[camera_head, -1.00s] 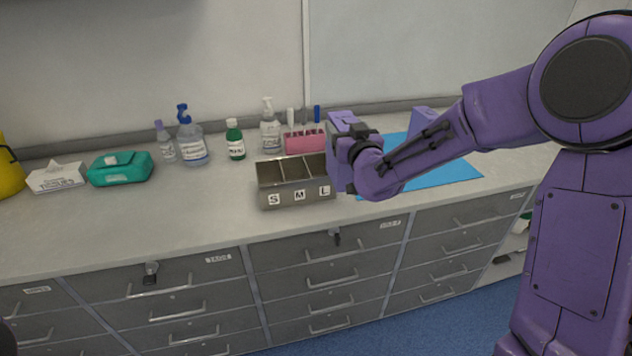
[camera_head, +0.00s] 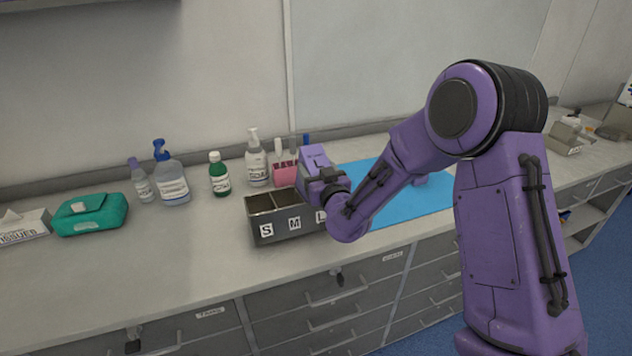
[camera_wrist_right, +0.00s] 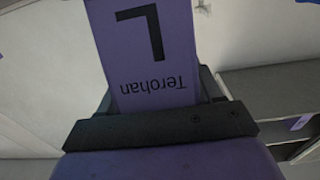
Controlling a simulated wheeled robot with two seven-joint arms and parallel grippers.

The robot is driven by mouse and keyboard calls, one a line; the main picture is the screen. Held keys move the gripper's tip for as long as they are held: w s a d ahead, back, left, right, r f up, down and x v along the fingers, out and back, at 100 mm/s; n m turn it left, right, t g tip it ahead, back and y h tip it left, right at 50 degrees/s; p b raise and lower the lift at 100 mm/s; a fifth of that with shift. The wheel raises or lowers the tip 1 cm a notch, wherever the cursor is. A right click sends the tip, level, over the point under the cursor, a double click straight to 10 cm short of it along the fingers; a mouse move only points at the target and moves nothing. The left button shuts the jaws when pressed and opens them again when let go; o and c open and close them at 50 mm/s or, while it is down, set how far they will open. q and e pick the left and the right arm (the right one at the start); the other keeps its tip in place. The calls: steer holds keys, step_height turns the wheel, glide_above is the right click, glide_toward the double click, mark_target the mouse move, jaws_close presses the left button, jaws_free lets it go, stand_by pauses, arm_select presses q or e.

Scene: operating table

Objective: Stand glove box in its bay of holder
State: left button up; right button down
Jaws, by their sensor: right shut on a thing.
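The glove box (camera_head: 314,157) is purple and marked L. My right gripper (camera_head: 320,180) is shut on it and holds it upright at the right end of the holder. In the right wrist view the glove box (camera_wrist_right: 150,55) sits between the fingers (camera_wrist_right: 160,110), its L and "Terohan" print upside down. The metal holder (camera_head: 268,236) has bays marked S, M and L. The S and M bays look empty. My gripper and wrist hide most of the L bay, so I cannot tell whether the box's lower end is inside it. My left gripper is not in view.
A pink rack (camera_head: 284,174) and a pump bottle (camera_head: 256,165) stand close behind the holder.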

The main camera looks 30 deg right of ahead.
steer(key=f, duration=0.2)
steer(key=w+f, duration=0.1)
steer(key=f, duration=0.1)
steer(key=shift+w+d+f, duration=0.15)
steer(key=shift+d+f, duration=0.05)
steer(key=shift+f, duration=0.2)
steer(key=shift+c, duration=1)
jaws_free()
steer(key=shift+o, duration=0.2)
steer(key=shift+w+d+r, duration=0.1)
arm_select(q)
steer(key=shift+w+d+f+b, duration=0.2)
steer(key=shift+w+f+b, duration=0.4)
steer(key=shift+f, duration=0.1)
arm_select(e)
steer(key=v, duration=1.2)
steer(key=shift+r, duration=0.35)
